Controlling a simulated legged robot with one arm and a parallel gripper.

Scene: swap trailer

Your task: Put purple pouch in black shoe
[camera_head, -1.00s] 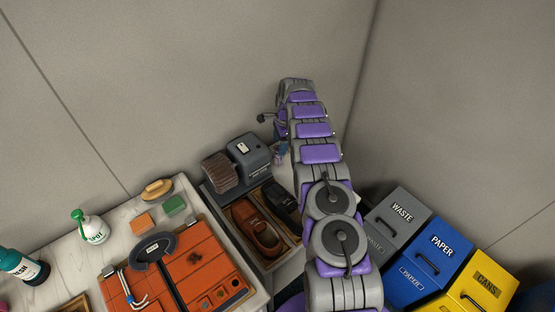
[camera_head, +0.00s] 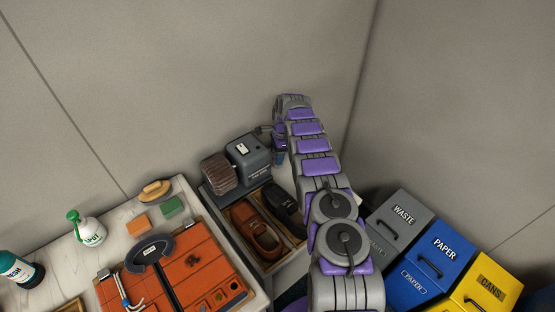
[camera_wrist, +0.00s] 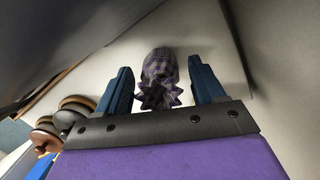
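The purple pouch (camera_wrist: 160,78), dark and checkered with a ruffled end, shows in the wrist view on a pale surface between my gripper's two blue fingers. My gripper (camera_wrist: 160,88) is open, with a gap visible on each side of the pouch. In the head view my gripper (camera_head: 279,156) points down behind the grey machine's right side, and the pouch is not clearly visible there. The black shoe (camera_head: 281,203) lies in a wooden tray (camera_head: 293,238) beside a brown shoe (camera_head: 257,236), left of my arm.
A grey shoe-polishing machine (camera_head: 247,160) with a brown brush stands behind the tray. An orange case (camera_head: 190,265) and spray bottles (camera_head: 88,228) are on the left table. Waste (camera_head: 401,218), paper (camera_head: 437,250) and cans (camera_head: 487,285) bins stand right of my arm. Walls close in behind.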

